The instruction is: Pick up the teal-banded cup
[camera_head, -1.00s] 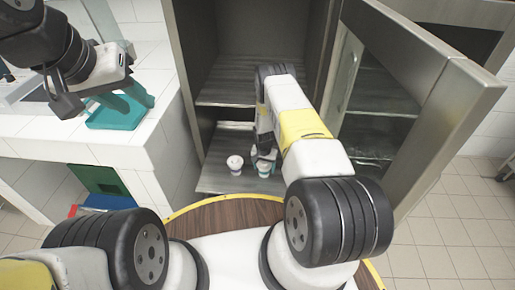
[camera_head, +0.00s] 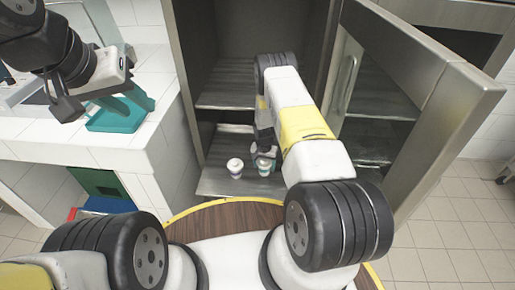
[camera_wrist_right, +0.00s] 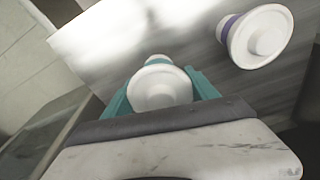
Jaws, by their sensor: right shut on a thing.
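The teal-banded cup (camera_head: 264,166) is a small white cup in the lower compartment of the open cabinet. My right gripper (camera_head: 264,150) reaches down into the cabinet and is shut on this cup. In the right wrist view the cup (camera_wrist_right: 160,88) sits between the two teal fingers, its white end facing the camera. I cannot tell for certain whether its base is clear of the shelf.
A second white cup (camera_head: 235,168) stands just left of the held cup; its purple band shows in the right wrist view (camera_wrist_right: 260,38). The cabinet door (camera_head: 415,70) stands open on the right. A middle shelf (camera_head: 228,95) lies above the cups. A tiled counter (camera_head: 100,150) is at the left.

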